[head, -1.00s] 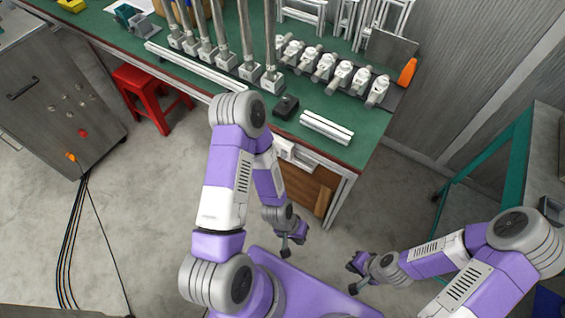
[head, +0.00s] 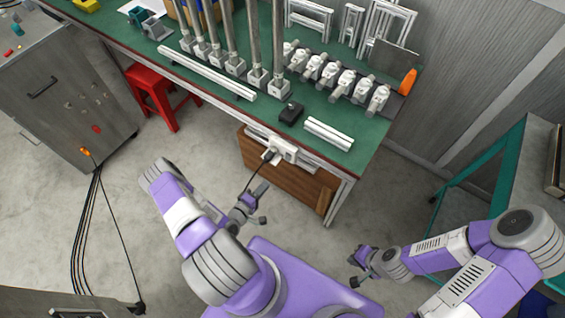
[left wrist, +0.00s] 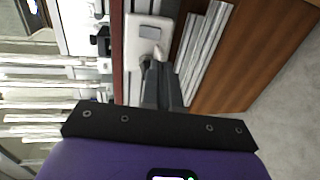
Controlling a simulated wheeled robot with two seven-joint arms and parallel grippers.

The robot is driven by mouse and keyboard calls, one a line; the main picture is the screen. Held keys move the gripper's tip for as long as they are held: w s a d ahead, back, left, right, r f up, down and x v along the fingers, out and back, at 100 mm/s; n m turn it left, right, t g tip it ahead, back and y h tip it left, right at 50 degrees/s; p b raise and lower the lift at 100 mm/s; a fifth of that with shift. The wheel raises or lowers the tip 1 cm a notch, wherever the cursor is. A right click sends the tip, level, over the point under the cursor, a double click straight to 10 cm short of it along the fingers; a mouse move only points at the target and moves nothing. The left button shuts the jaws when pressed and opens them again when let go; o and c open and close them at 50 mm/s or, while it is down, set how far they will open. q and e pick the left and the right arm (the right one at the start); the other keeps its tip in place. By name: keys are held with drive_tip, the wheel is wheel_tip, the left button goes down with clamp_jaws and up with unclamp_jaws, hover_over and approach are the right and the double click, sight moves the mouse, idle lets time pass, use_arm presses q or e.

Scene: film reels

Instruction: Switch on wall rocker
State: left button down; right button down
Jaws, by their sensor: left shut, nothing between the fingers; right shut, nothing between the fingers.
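A white plate (head: 284,150) is fixed on the bench's front side, below the edge. It also shows in the left wrist view (left wrist: 137,55), with a small grey rectangle (left wrist: 150,32) on it that looks like the rocker. A dark plug-like piece (head: 269,155) with a thin dark line hangs at the plate's left end. My left gripper (head: 256,204) is shut and empty, low in front of the bench. In the left wrist view its fingers (left wrist: 161,88) point toward the plate and cover its lower part; I cannot tell contact. My right gripper (head: 360,268) is shut, away from the bench.
The green bench (head: 330,108) carries posts, white fittings, rails and a small black box (head: 291,112). A red stool (head: 160,92) stands left of the plate. A grey cabinet (head: 60,95) is at the left, a teal-framed table (head: 500,175) at the right. Floor before the bench is free.

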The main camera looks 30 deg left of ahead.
sight(287, 160)
use_arm(q)
drive_tip(key=shift+s+a, duration=0.1)
idle(0.3)
drive_tip(key=b+x, duration=0.1)
drive_tip(key=x, duration=1.3)
drive_tip(key=shift+r, duration=0.15)
